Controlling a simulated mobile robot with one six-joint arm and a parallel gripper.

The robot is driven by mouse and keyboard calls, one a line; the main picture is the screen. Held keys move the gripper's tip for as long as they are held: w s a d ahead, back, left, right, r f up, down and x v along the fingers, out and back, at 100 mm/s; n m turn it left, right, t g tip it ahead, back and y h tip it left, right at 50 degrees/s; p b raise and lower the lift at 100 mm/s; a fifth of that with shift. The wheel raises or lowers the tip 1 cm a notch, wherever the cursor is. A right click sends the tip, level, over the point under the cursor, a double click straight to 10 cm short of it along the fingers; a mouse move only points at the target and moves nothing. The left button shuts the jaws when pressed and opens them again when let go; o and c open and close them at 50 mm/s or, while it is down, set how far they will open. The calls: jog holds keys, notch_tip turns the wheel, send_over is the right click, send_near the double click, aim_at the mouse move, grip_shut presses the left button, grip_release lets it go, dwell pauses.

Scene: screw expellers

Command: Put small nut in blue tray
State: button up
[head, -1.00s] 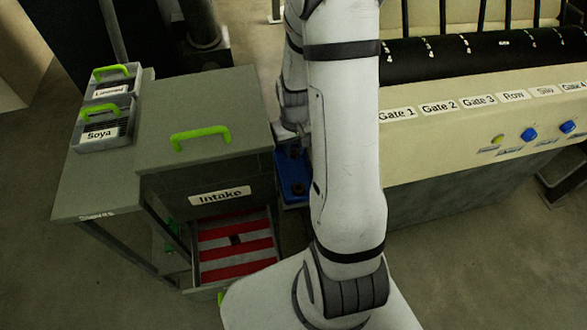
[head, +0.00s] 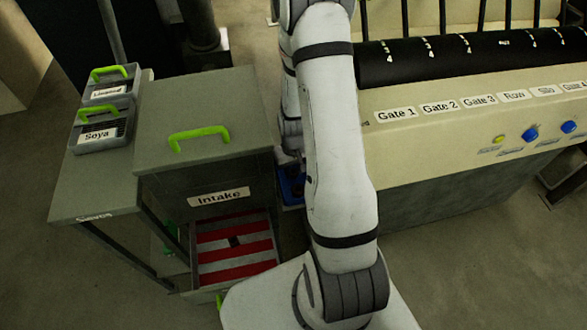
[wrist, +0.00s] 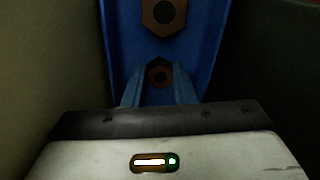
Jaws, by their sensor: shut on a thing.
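The blue tray (head: 292,190) shows in the head view as a small patch between the Intake cabinet and my arm. In the wrist view the blue tray (wrist: 212,45) fills the upper middle. A small brown nut (wrist: 160,73) sits between the fingertips of my gripper (wrist: 159,78), which is shut on it. A larger brown hex nut (wrist: 163,14) lies farther up in the tray. The small nut is over the blue surface; I cannot tell whether it touches it. In the head view my arm hides most of the gripper and tray.
The grey Intake cabinet (head: 205,165) stands left of the tray, with an open red-striped drawer (head: 236,262) below. Soya (head: 101,132) and Linseed (head: 108,88) boxes sit on a side shelf. A beige machine (head: 470,125) with gate labels stands to the right.

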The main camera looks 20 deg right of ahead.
aim_at(294, 172)
jog(key=o, duration=1)
jog(key=shift+f, duration=0.1)
notch_tip(294, 172, up, 12)
jog(key=shift+r+p, duration=0.15)
jog(key=shift+p, duration=0.6)
jog(key=shift+r, duration=0.1)
